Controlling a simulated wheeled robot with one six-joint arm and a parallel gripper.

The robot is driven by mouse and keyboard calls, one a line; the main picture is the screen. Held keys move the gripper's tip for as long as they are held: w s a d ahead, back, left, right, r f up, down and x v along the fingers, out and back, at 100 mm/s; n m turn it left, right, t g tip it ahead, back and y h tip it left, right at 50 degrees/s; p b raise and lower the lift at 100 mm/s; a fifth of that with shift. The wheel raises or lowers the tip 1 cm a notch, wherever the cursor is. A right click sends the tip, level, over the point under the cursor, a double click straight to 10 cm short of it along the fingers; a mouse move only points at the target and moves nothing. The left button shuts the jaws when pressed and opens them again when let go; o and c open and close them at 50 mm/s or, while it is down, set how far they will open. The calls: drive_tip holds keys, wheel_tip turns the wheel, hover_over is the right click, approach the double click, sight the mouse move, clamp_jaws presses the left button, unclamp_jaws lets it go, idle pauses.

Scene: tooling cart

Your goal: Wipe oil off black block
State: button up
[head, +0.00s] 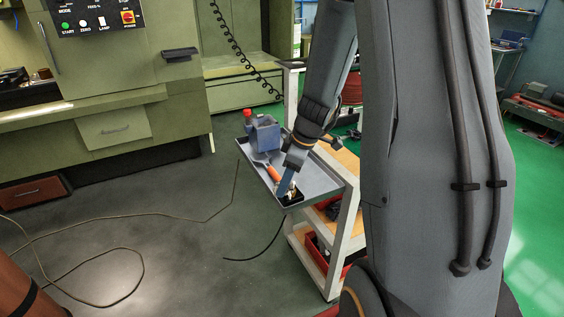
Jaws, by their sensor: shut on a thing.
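The black block (287,200) lies at the near end of the cart's grey top tray (318,182). It is small in the head view and partly covered. My gripper (291,166) reaches down over this end of the tray. It is shut on a narrow blue thing (285,182), perhaps a cloth, which hangs down at the block. I cannot tell whether the blue thing touches the block. A small pale, tan patch shows beside it. Any oil on the block is too small to make out.
An orange-handled tool (272,172) lies in the tray close to my gripper. A blue-grey block-like object (265,134) and a red-capped bottle (248,120) stand at the tray's far end. A green machine (110,130) stands left; a cable (140,250) lies on the floor.

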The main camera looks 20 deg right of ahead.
drive_tip(key=shift+d+f, duration=0.3)
drive_tip(key=shift+d, duration=0.15)
drive_tip(key=shift+d+r, duration=0.1)
drive_tip(key=shift+d, duration=0.25)
drive_tip(key=shift+d+p, duration=0.7)
drive_tip(key=shift+d, duration=1.25)
drive_tip(key=shift+p, duration=0.5)
drive_tip(key=shift+a+f+b, duration=0.2)
drive_tip(key=shift+a+b, duration=0.15)
drive_tip(key=shift+a, duration=0.15)
drive_tip(key=shift+a+b, duration=0.9)
drive_tip(key=shift+a, duration=2.15)
drive_tip(key=v, duration=0.1)
drive_tip(key=p+v, duration=0.1)
drive_tip(key=v, duration=0.1)
drive_tip(key=shift+w+a+r+p, duration=0.15)
drive_tip(key=shift+a+r+p, duration=0.1)
drive_tip(key=shift+r+p, duration=0.15)
drive_tip(key=shift+w+r+p, duration=0.1)
drive_tip(key=shift+r+p, duration=1.25)
drive_tip(key=shift+r, duration=1)
